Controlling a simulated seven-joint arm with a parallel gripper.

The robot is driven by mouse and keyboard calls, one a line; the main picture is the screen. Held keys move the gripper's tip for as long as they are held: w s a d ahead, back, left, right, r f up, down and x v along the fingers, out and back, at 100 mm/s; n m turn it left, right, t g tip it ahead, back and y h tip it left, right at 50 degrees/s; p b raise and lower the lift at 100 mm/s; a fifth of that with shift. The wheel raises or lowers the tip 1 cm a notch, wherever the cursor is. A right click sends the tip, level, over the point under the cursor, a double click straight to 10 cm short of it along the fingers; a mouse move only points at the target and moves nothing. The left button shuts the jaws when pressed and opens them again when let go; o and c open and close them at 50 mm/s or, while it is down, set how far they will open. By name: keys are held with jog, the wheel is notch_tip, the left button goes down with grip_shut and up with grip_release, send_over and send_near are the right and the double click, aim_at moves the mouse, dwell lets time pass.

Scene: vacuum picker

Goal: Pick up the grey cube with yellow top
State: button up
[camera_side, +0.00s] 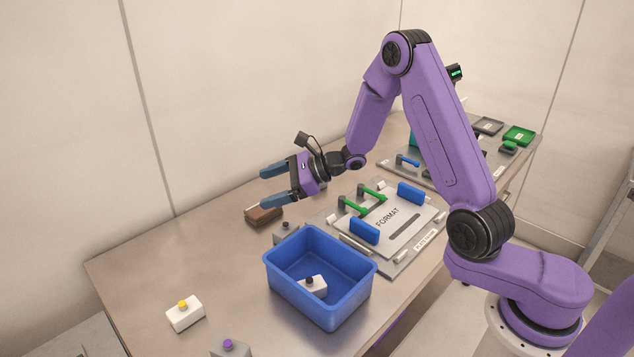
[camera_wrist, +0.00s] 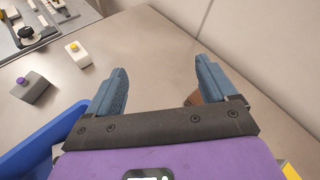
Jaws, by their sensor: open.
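The block with a yellow top (camera_side: 184,313) looks off-white rather than grey. It stands upright on the table at the lower left, left of the blue bin, and also shows at the upper left of the wrist view (camera_wrist: 79,56). My gripper (camera_side: 264,187) is open and empty, raised above the far part of the table and well apart from that block. Its two blue fingers also show in the wrist view (camera_wrist: 160,66), with bare table between their tips.
A blue bin (camera_side: 284,286) holds a white block with a dark top (camera_side: 313,286). A grey block with a purple top (camera_side: 230,348) stands at the front edge of the picture. A brown block (camera_side: 263,215) lies below my gripper. A format plate (camera_side: 400,232) is at right.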

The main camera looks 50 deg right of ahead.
jog(key=s+d+f+m+t+h, duration=0.1)
jog(key=d+f+m+h, duration=0.2)
jog(key=d, duration=0.5)
jog(key=d+f+m+t+h, duration=0.1)
jog(key=d+f+m+h, duration=0.2)
jog(key=d+m+h, duration=0.2)
jog(key=s+d+f+m+t+h, duration=0.1)
jog(key=d+f+m+t+h, duration=0.1)
jog(key=d+m, duration=0.4)
jog(key=shift+s+d+f+h, duration=0.1)
jog(key=shift+d+f+h, duration=0.2)
jog(key=shift+d, duration=0.65)
jog(key=shift+s+d+f+h, duration=0.1)
jog(key=shift+d+h, duration=0.25)
jog(key=shift+d, duration=0.65)
jog(key=shift+s+d+f+h, duration=0.1)
jog(key=shift+d+f+h, duration=0.2)
jog(key=shift+d, duration=0.65)
jog(key=shift+x, duration=8.55)
jog(key=shift+d, duration=0.15)
jog(key=c, duration=1.1)
